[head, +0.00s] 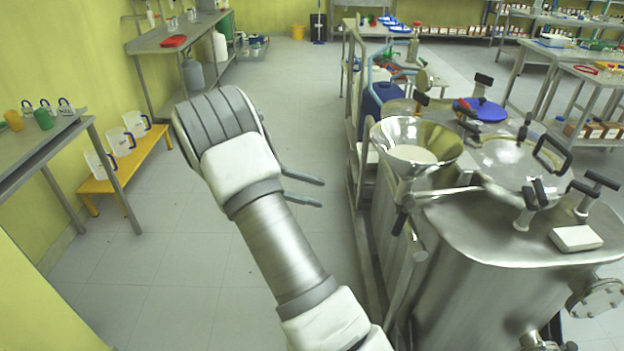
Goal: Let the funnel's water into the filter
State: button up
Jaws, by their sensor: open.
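The metal funnel (387,138) is mounted at the left side of a large steel vessel (480,235). A pale round surface shows inside the funnel; I cannot tell for sure that it is water. A black-ended handle (399,222) sits just below the funnel; whether it is its valve, and its setting, is not clear. I cannot tell which part is the filter. My gripper (320,192) is open and empty, left of the funnel and apart from it, its fingers pointing right.
The vessel top carries a glass lid (512,160), black-handled clamps and a small white box (575,238). A blue lid (480,109) lies behind. A yellow bench (135,160) and steel tables stand left. The floor (200,275) between is clear.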

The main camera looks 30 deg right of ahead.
jog(key=s+a+r+m+t+y+p, duration=0.1)
jog(key=s+r+y, duration=0.1)
jog(key=r, duration=0.3)
jog(key=shift+s+a+t+y, duration=0.3)
jog(key=shift+s+y, duration=0.1)
jog(key=shift+s, duration=0.25)
jog(key=shift+r, duration=0.1)
jog(key=s+a+r+m+t+y+p, duration=0.7)
jog(key=s+a+r+t+y, duration=0.2)
jog(key=s+a+r, duration=0.6)
jog(key=shift+s+a+r+t, duration=0.3)
jog(key=shift+s+r+t, duration=0.45)
jog(key=shift+s+t, duration=0.85)
jog(key=shift+s+g, duration=0.25)
jog(key=shift+g, duration=0.05)
